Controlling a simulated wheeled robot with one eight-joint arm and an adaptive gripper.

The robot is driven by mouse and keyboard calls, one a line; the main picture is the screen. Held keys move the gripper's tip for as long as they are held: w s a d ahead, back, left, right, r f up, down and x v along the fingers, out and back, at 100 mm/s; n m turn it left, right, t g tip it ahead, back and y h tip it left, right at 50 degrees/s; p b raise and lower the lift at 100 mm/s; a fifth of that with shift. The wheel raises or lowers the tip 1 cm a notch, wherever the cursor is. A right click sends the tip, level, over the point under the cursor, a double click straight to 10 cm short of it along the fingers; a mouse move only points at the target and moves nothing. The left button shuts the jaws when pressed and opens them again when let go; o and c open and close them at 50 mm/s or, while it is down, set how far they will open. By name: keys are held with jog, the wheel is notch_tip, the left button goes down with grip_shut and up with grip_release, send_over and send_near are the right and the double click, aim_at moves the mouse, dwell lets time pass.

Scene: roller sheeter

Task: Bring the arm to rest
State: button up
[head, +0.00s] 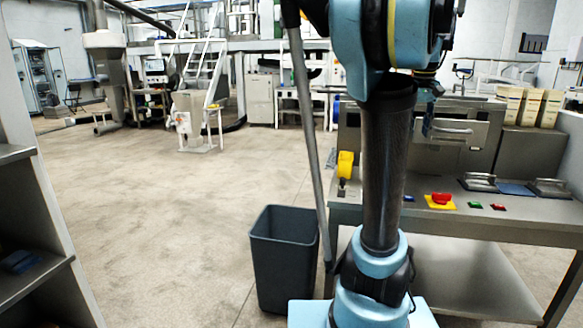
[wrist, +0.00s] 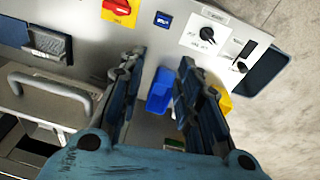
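My gripper (wrist: 162,62) shows in the wrist view with its two dark blue fingers apart. Nothing is held between them. A blue piece (wrist: 160,92) shows in the gap beyond the fingers, and I cannot tell how far below it lies. In the head view my arm stands upright in front of the steel machine bench (head: 345,214), its upper links bent at the top of the picture. The gripper itself is not clearly seen there, being largely hidden behind the arm.
The bench carries a red emergency knob (head: 441,198), a yellow item (head: 346,164) and pale packets (head: 525,106). The wrist view shows a rotary switch (wrist: 208,35) and a curved handle (wrist: 50,92). A dark bin (head: 284,262) stands left of my arm. Shelving (head: 40,265) is far left; open floor lies between.

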jog(key=s+a+f, duration=0.6)
jog(key=a+f, duration=0.1)
jog(key=f, duration=0.2)
jog(key=s+a+f+n, duration=0.1)
jog(key=s+a+f, duration=0.5)
jog(key=f, duration=0.4)
jog(key=s+a+f+y, duration=0.1)
jog(key=s+a+f, duration=0.5)
jog(key=a+f, duration=0.2)
notch_tip(320, 180, down, 2)
jog(key=shift+s+a+n+t, duration=0.15)
jog(key=shift+s+n+t, duration=0.15)
jog(key=shift+s+n, duration=0.1)
jog(key=shift+w, duration=0.15)
jog(key=shift+w+f, duration=0.2)
jog(key=shift+w, duration=0.15)
jog(key=shift+c, duration=0.5)
